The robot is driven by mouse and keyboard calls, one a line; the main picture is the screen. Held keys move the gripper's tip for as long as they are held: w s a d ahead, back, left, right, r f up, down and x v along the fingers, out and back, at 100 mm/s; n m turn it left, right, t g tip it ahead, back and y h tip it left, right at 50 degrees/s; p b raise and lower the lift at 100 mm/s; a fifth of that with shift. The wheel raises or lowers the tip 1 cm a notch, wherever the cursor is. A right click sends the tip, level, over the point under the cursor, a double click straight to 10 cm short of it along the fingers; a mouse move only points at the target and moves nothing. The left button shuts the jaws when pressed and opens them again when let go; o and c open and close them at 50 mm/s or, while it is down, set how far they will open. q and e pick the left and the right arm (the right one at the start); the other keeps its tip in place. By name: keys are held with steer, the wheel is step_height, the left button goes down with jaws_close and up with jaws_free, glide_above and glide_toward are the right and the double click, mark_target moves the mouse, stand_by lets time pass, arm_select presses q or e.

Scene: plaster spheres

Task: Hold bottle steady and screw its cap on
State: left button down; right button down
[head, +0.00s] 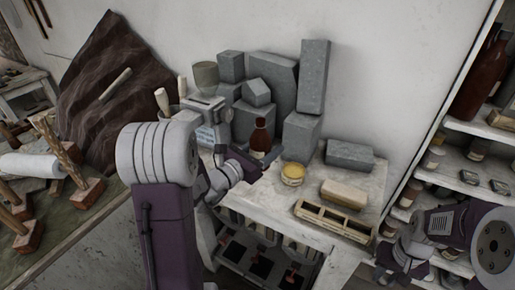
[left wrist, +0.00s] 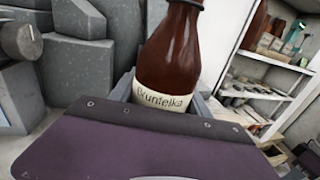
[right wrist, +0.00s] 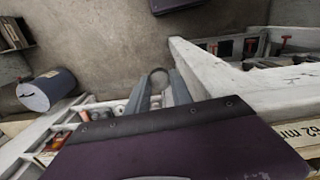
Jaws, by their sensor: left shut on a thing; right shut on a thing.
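The brown bottle (head: 260,138) with a pale label stands upright on the white bench. In the left wrist view the bottle (left wrist: 168,60) fills the middle, its top cut off by the frame. My left gripper (head: 255,160) is shut around its lower body; the hand hides its base. My right gripper (right wrist: 158,88) is low at the right of the head view, well away from the bottle, beside the shelves. A small dark ring-shaped thing, seemingly the cap (right wrist: 158,73), sits between its fingertips. Whether the bottle's mouth is bare is too small to tell.
Grey plaster blocks (head: 302,135) stand behind the bottle. Shelves (head: 455,185) with bottles and jars stand at the far right.

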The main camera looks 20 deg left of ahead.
arm_select(q)
steer(key=shift+s+d+r, duration=0.15)
steer(key=shift+d+r, duration=0.15)
steer(key=shift+d, duration=0.1)
steer(key=c, duration=1.1)
jaws_free()
jaws_close()
